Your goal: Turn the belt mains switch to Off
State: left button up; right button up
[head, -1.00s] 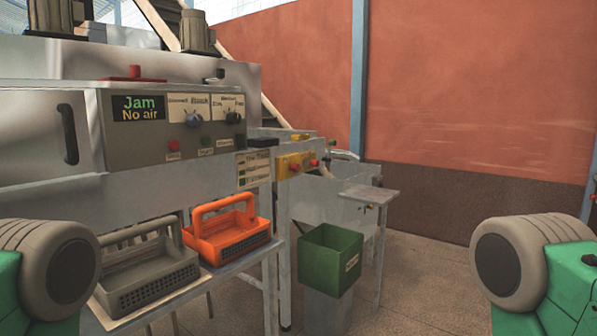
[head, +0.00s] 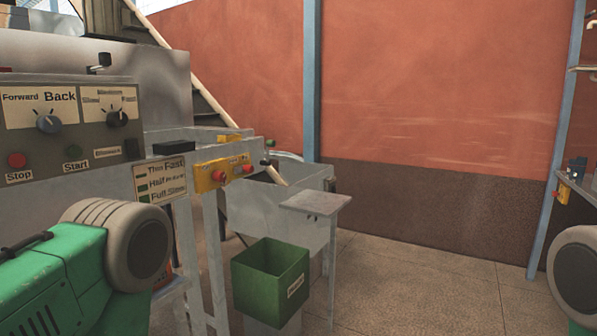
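No switch labelled as the belt mains can be made out. A yellow control box (head: 209,182) with red knobs is on the machine's side, left of centre. At the right edge, a small unit with a yellow front (head: 563,182) and a dark blue-grey part (head: 577,168) on top stands by a blue post; its details are too small to read. Parts of my green arms with grey round joints show at lower left and lower right. Neither gripper is in the picture, so their fingers cannot be seen.
A control panel (head: 88,131) with two knobs and Stop and Start buttons is at left. Open concrete floor (head: 410,290) lies between the bin and the right edge.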

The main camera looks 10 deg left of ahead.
aim_at(218, 177)
jog(key=i+l, duration=0.2)
jog(key=i, duration=0.4)
jog(key=i+l+z, duration=0.1)
jog(key=i, duration=0.55)
jog(key=i+l+z, duration=0.1)
jog(key=i, duration=0.5)
jog(key=l, duration=0.1)
